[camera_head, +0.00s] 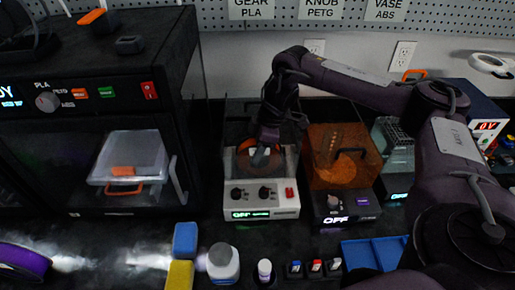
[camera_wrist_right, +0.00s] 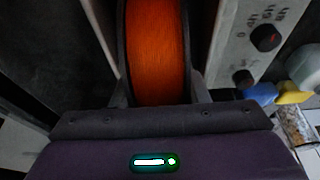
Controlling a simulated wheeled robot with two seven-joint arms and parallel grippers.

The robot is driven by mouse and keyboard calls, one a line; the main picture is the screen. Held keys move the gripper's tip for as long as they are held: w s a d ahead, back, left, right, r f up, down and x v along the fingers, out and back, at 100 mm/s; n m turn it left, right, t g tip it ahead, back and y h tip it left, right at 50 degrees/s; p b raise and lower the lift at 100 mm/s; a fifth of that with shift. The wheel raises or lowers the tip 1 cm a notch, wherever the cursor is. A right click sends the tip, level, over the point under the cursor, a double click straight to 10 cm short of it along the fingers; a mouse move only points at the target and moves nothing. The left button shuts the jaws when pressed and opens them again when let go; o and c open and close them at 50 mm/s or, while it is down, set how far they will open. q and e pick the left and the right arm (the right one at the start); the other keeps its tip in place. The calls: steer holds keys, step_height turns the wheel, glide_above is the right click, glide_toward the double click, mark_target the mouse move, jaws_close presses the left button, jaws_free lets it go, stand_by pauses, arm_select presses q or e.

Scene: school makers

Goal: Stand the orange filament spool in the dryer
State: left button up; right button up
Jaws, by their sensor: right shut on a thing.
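The dryer (camera_head: 235,196) is a white-fronted box with two black knobs, a red switch and a green display reading OFF. Its top is open, and a dark see-through lid (camera_head: 238,108) seems raised behind it. My right gripper (camera_head: 262,157) reaches down into the opening. It is shut on the orange filament spool (camera_wrist_right: 156,50), which stands upright between its fingers in the wrist view. In the head view only part of the spool's orange rim (camera_head: 243,160) shows around the gripper. I cannot tell whether the spool touches the dryer's floor. My left gripper is out of view.
An orange-lidded machine (camera_head: 340,160) stands close right of the dryer. A black printer (camera_head: 85,115) stands at left. In front are a blue and yellow block (camera_head: 182,255), a white jar (camera_head: 223,263), a small bottle (camera_head: 265,271), a blue tray (camera_head: 375,252) and a purple spool (camera_head: 22,262).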

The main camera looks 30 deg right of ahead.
steer(key=shift+f, duration=0.15)
steer(key=o, duration=1.2)
steer(key=v, duration=0.5)
steer(key=shift+r, duration=0.2)
steer(key=p+v, duration=0.3)
steer(key=v, duration=0.3)
steer(key=shift+s+r, duration=0.15)
steer(key=shift+r, duration=0.25)
steer(key=shift+d, duration=0.1)
